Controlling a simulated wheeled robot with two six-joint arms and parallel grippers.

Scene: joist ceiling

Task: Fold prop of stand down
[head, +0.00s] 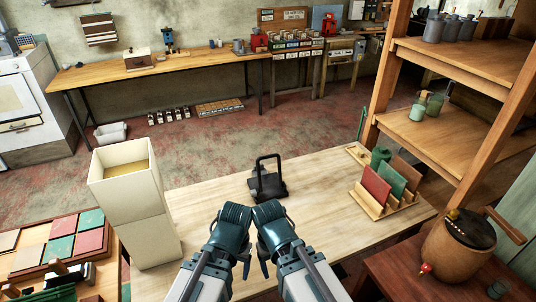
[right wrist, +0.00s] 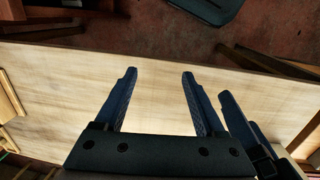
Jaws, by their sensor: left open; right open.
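The stand (head: 268,184) is a small black piece on the pale wooden table, near the middle of the head view. A black frame-like part, which looks like its prop (head: 268,160), rises upright from its base. My left gripper (head: 234,228) and right gripper (head: 268,226) are close together in front of the stand, apart from it. In the right wrist view, my right gripper (right wrist: 161,90) is open over bare tabletop with nothing between its fingers. The left gripper is open too; its fingers are partly hidden in the head view. The stand cannot be made out in the right wrist view.
A tall cream box (head: 130,195) stands at the table's left. A wooden rack (head: 386,205) with coloured panels stands at its right. A wooden shelf (head: 440,130) rises behind the right side. The tabletop (head: 320,190) around the stand is mostly clear.

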